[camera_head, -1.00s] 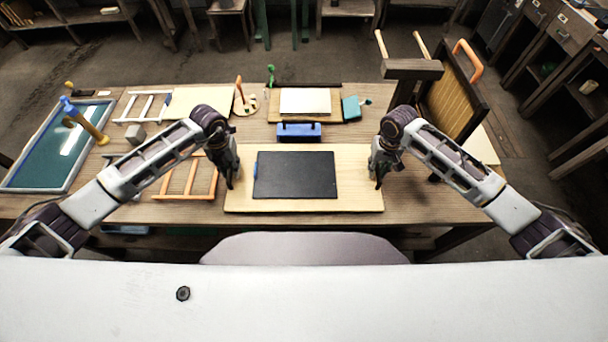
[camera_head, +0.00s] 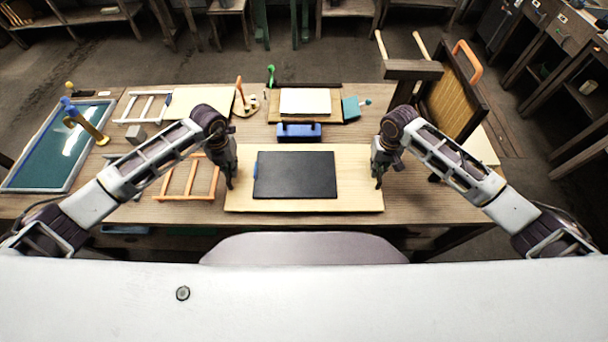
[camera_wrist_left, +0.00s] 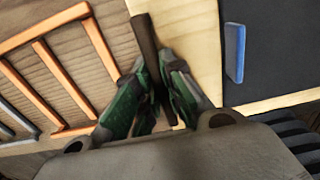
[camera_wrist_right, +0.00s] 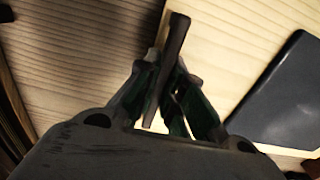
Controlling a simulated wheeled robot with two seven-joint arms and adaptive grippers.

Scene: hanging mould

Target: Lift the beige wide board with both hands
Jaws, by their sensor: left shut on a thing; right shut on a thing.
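The beige wide board (camera_head: 300,205) lies flat at the table's front middle, with a black rectangular plate (camera_head: 296,176) on top. My left gripper (camera_head: 230,183) is at the board's left edge. In the left wrist view its green fingers (camera_wrist_left: 152,98) are shut on a dark brown bar (camera_wrist_left: 147,38) along the beige edge. My right gripper (camera_head: 378,182) is at the board's right edge. In the right wrist view its fingers (camera_wrist_right: 167,95) are shut on a similar dark bar (camera_wrist_right: 175,40) at that edge. The fingers hide how the bars join the board.
An orange wooden frame (camera_head: 188,195) lies close left of the board. A blue box (camera_head: 298,132) stands just behind it. A dark framed panel (camera_head: 455,100) leans behind my right arm. A glass-topped frame (camera_head: 50,145) lies far left. The back of the table holds several items.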

